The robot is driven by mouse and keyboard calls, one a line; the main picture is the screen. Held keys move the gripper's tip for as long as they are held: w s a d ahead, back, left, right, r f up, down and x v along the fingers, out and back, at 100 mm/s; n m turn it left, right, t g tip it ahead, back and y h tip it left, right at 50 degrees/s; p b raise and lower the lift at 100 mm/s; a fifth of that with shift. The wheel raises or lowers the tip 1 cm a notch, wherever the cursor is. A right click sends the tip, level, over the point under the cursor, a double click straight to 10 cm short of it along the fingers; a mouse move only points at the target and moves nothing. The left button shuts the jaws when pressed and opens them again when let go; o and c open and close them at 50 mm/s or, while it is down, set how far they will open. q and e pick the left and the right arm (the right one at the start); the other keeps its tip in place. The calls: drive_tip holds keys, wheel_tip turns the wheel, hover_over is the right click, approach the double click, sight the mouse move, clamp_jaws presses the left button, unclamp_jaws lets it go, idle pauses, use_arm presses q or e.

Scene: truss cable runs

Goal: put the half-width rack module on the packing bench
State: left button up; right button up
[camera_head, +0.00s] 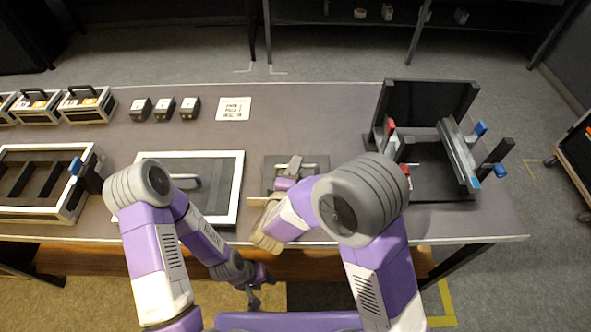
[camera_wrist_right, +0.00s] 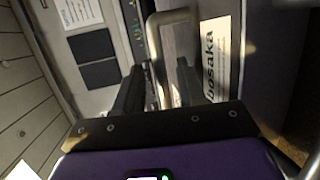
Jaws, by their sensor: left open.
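A dark, flat-looking block with a silver handle, which I take for the half-width rack module (camera_head: 316,166), is on the bench just right of a white-framed tray; my right arm hides part of it. My right gripper (camera_head: 284,184) is low over its handle. In the right wrist view the gripper (camera_wrist_right: 160,85) has its two dark fingers apart, with the U-shaped metal handle (camera_wrist_right: 172,16) at and between them. A cream label reading "bosaka" (camera_wrist_right: 211,60) lies beside the handle. My left gripper (camera_head: 252,299) hangs open and empty below the front edge of the packing bench (camera_head: 330,115).
The white-framed tray (camera_head: 238,185) lies left of the block. A black stand with red and blue knobs (camera_head: 432,98) is at the right. Small black boxes (camera_head: 164,109), a printed sheet (camera_head: 233,108) and handled cases (camera_head: 88,104) line the back left. The back middle is clear.

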drive_tip(key=shift+s+r, duration=0.15)
drive_tip(key=shift+s, duration=0.1)
drive_tip(key=p+v, duration=0.3)
drive_tip(key=v, duration=0.8)
drive_tip(key=shift+s, duration=0.25)
drive_tip(key=shift+a, duration=0.1)
